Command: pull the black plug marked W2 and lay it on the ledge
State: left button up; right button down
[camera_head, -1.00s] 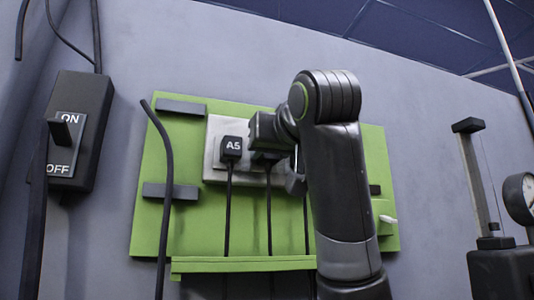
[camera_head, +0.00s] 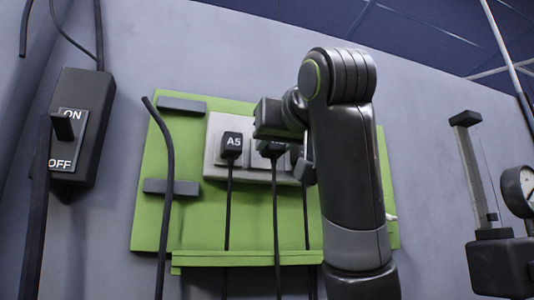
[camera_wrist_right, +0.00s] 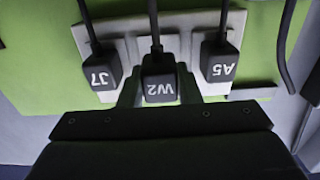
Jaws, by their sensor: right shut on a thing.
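The black plug marked W2 (camera_wrist_right: 160,88) is between the two fingers of my right gripper (camera_wrist_right: 158,92), which is shut on it. In the head view the same plug (camera_head: 268,150) shows partly under my right gripper (camera_head: 280,145), its cord hanging down. It appears to stand out from the pale socket plate (camera_head: 213,160); any gap behind it is hidden. The green ledge (camera_head: 240,259) runs along the bottom of the green board, below the sockets. My left gripper is not in view.
Plug A5 (camera_head: 231,146) sits left of W2 in the head view. Plug J7 (camera_wrist_right: 100,70) sits on the other side in the wrist view. Cords hang past the ledge. A switch box (camera_head: 82,125) is at left; a gauge (camera_head: 518,190) is at right.

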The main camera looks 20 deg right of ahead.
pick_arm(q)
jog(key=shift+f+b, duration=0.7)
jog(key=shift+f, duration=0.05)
pick_arm(e)
jog(key=shift+s+d, duration=0.1)
jog(key=shift+s, duration=1.55)
